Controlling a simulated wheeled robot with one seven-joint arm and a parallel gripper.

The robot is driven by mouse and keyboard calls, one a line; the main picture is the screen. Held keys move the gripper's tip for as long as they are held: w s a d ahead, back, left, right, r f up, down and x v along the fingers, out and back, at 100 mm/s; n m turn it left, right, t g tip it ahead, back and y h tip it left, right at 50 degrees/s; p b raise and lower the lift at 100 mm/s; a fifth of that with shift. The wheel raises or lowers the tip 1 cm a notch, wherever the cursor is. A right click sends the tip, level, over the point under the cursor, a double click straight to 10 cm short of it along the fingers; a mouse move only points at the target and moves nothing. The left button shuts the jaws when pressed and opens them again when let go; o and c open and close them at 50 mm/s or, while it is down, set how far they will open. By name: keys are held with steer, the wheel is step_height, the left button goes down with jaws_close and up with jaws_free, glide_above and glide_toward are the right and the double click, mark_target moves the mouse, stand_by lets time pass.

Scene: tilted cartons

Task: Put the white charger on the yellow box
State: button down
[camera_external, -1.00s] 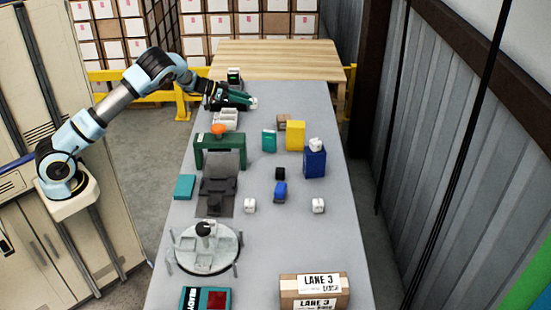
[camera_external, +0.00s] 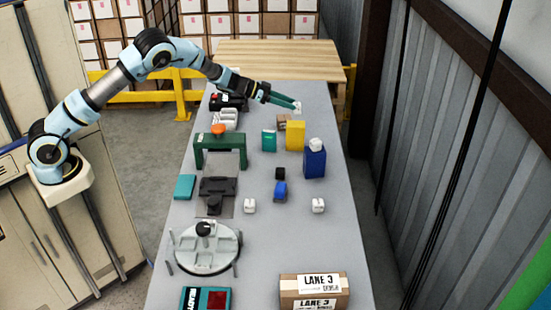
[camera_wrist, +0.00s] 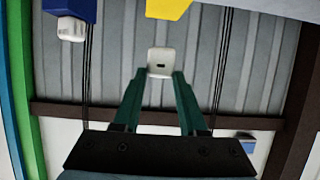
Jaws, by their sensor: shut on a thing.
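My gripper (camera_external: 297,105) is shut on a white charger (camera_wrist: 161,62). In the wrist view the charger sits between the two green fingertips, with a small dark slot on its face. In the external view the charger (camera_external: 298,109) shows at the fingertips, just above and behind the top of the yellow box (camera_external: 295,136). The yellow box stands upright on the grey table. Its edge also shows at the top of the wrist view (camera_wrist: 168,8). I cannot tell whether the charger touches the box; in the external view a small gap shows.
A blue box (camera_external: 314,163) with a white charger (camera_external: 316,145) on top stands right of the yellow box. A brown box (camera_external: 283,121) and a teal box (camera_external: 269,140) stand to its left. Two more white chargers (camera_external: 249,205) (camera_external: 318,205) lie nearer. A green arch (camera_external: 220,150) stands left.

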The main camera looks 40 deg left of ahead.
steer(key=shift+f+p, duration=0.4)
steer(key=shift+f, duration=1.85)
steer(key=shift+f, duration=0.15)
steer(key=shift+c, duration=2.3)
jaws_free()
